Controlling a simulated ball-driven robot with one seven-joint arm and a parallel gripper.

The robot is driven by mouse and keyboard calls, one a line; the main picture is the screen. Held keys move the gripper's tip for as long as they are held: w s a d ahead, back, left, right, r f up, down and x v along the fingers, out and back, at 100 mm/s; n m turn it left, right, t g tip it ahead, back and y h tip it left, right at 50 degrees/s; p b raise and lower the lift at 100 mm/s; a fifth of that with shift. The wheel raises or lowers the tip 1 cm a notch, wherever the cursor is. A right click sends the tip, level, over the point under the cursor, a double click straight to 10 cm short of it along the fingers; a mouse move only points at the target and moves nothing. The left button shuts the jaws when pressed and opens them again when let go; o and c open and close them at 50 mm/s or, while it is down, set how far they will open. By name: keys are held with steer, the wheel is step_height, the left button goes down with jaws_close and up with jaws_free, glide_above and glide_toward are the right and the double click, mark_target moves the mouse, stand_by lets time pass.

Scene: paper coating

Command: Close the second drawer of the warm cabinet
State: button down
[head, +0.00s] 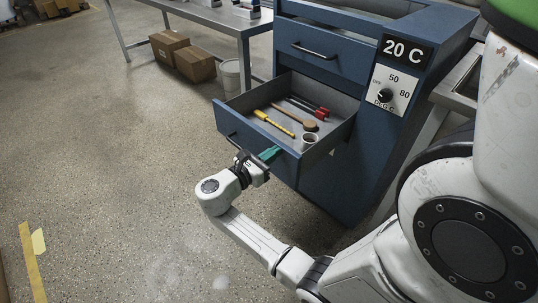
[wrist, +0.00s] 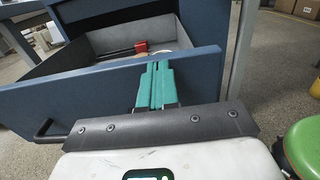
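The blue warm cabinet (head: 340,185) stands right of centre in the head view. Its upper drawer (head: 320,55) is shut. The second drawer (head: 270,92) below it is pulled far out. Its front panel (wrist: 90,88) spans the wrist view, with a dark handle (wrist: 45,131) at the lower left. My gripper (head: 270,153) is at the outer side of that front, right of the handle's visible end. Its teal fingers (wrist: 157,85) are together with nothing between them. The tips reach the panel's top edge in the wrist view; I cannot tell whether they touch it.
The open drawer holds a yellow tool (head: 273,124), a wooden-handled tool (head: 295,117), red-tipped tools (head: 321,113) and a small cup (head: 309,139). Cardboard boxes (head: 195,64) and a white bucket (head: 231,75) stand by a table behind. The floor left of the drawer is clear.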

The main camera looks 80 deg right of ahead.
steer(key=b+x, duration=0.2)
steer(key=x, duration=3)
steer(key=shift+r, duration=0.2)
steer(key=shift+s+r, duration=0.1)
steer(key=shift+s, duration=0.1)
steer(key=shift+a, duration=0.1)
steer(key=p+v, duration=0.2)
steer(key=v, duration=1.2)
steer(key=shift+w+a+f+p, duration=0.15)
steer(key=shift+a+f+p, duration=0.05)
steer(key=shift+f+p, duration=0.1)
